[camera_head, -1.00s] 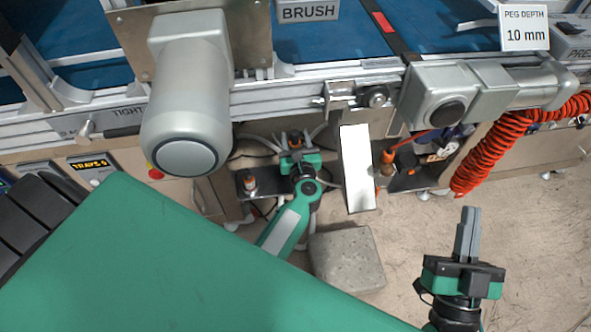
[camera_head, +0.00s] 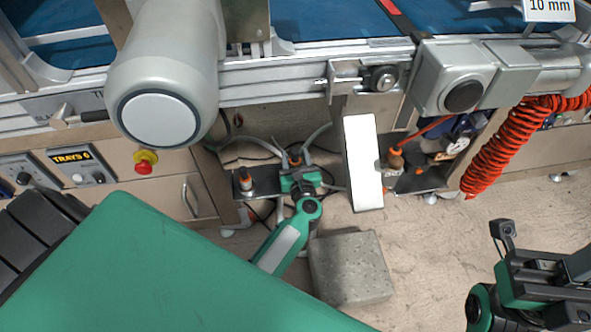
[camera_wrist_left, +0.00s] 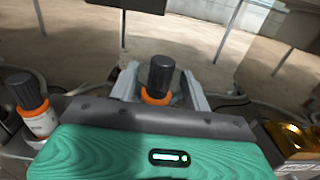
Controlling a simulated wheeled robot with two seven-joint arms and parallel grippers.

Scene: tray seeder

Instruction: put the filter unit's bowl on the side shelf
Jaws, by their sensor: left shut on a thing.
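My left gripper (camera_head: 296,163) is low under the machine, at the dark side shelf (camera_head: 265,181). In the left wrist view its two grey fingers stand on either side of a dark-capped piece with an orange collar (camera_wrist_left: 158,82), and it is shut on it. The piece's lower part is hidden by my gripper body; I cannot tell whether it is the filter unit's bowl. A similar white bottle with orange collar and dark cap (camera_wrist_left: 35,115) stands to the left, also on the shelf in the head view (camera_head: 246,184). My right gripper (camera_head: 560,268) is at the lower right, its fingers unclear.
A white panel (camera_head: 363,162) hangs right of my left gripper. A grey stone block (camera_head: 349,268) lies on the floor below. A red coiled hose (camera_head: 505,145) hangs at the right. A shiny amber thing (camera_wrist_left: 290,137) is at the wrist view's right edge.

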